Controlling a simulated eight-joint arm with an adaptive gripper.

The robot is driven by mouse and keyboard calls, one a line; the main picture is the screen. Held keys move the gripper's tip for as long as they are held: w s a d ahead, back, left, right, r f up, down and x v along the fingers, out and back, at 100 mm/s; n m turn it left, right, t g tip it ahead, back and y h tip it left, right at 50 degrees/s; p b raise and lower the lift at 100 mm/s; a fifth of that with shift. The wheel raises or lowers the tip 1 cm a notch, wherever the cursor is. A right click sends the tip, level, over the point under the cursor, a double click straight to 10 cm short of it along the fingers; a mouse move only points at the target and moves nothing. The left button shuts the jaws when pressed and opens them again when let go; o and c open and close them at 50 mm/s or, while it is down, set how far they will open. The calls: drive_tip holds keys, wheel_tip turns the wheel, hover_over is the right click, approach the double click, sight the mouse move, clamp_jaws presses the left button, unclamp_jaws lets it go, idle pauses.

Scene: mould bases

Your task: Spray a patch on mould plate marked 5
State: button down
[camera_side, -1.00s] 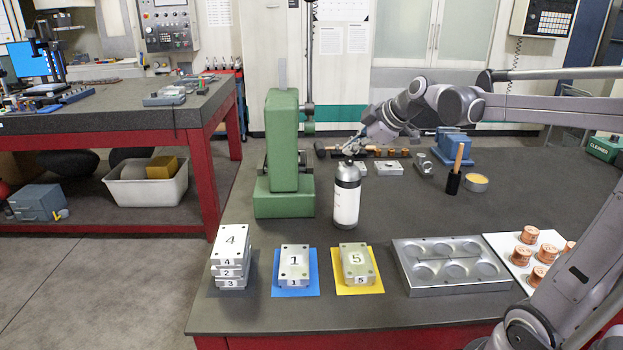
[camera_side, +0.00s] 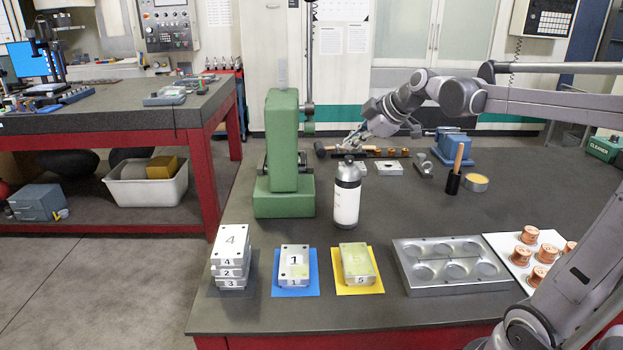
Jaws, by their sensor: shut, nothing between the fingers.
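The mould plate marked 5 (camera_side: 357,262) lies on a yellow mat (camera_side: 342,288). Its front face shows a 5, and a pale yellow-green film covers much of its top, where no number can be read. The plate marked 1 (camera_side: 294,262) lies on a blue mat (camera_side: 276,284) to its left. A white spray bottle with a dark grey top (camera_side: 347,197) stands upright on the table behind plate 5. My gripper (camera_side: 350,143) is shut and empty, above and behind the bottle top and apart from it; its fingertips are small in this view.
A stack of plates marked 4, 2 and 3 (camera_side: 231,258) stands at the left. A metal tray with round hollows (camera_side: 454,284) and a white board with copper pieces (camera_side: 518,276) lie right. A green press (camera_side: 284,195) stands left of the bottle. A brush (camera_side: 455,172) stands further right.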

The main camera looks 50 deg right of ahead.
sight(352, 158)
drive_tip(key=shift+r, duration=3)
drive_tip(key=shift+a, duration=0.1)
drive_tip(key=s+a+f+m+g, duration=0.2)
drive_tip(key=s+a+f+m, duration=0.6)
drive_tip(key=s+a+f, duration=0.8)
wheel_tip(352, 158, down, 3)
drive_tip(key=shift+s+a+f, duration=0.1)
drive_tip(key=shift+s+a, duration=0.05)
drive_tip(key=shift+a, duration=0.2)
